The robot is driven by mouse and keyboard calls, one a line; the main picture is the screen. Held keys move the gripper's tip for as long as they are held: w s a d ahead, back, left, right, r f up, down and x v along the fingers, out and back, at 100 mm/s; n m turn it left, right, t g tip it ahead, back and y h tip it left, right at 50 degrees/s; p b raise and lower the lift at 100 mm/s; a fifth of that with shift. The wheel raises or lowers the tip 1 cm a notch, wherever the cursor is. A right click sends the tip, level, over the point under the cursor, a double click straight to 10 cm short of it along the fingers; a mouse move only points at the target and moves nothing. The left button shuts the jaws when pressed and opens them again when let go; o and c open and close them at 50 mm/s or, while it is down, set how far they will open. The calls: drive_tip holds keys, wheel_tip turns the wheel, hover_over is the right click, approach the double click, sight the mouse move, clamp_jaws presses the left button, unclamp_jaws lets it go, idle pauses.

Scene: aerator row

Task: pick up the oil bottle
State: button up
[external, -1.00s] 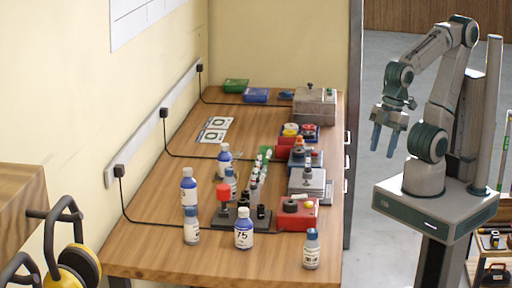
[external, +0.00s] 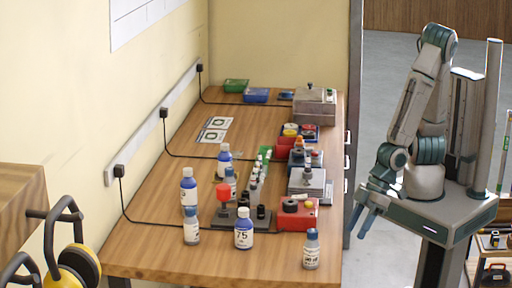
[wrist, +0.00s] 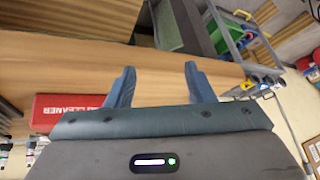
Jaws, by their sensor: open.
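Several bottles with blue caps stand on the wooden bench; their labels are too small to tell which one is the oil bottle. A small grey-white bottle (external: 311,251) stands near the front right corner. A white bottle marked 75 (external: 243,229) is left of it, and others stand behind: one at front left (external: 191,228), a taller one (external: 188,187), one farther back (external: 224,161) and one partly hidden (external: 231,182). My gripper (external: 363,222) is open and empty, right of the bench and clear of every bottle. Its spread fingers show in the wrist view (wrist: 159,68).
The bench (external: 150,255) also holds a dark stand with a red knob (external: 223,193), a red box (external: 297,217), metal blocks and a grey case (external: 314,106). Black cables run along the wall side. A red cleaner box (wrist: 65,108) shows in the wrist view.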

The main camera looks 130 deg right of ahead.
drive_tip(key=w, duration=0.1)
drive_tip(key=t+h, duration=0.1)
drive_tip(key=w+f+t+h, duration=0.1)
drive_tip(key=shift+w+d+b, duration=0.25)
drive_tip(key=shift+w+b, duration=0.1)
drive_tip(key=t+h+b, duration=0.2)
drive_tip(key=t+b, duration=0.3)
drive_tip(key=t, duration=0.4)
approach(313, 231)
drive_tip(key=shift+n, duration=0.4)
drive_tip(key=x, duration=1)
drive_tip(key=shift+f+p, duration=0.25)
drive_tip(key=shift+p, duration=0.1)
clamp_jaws()
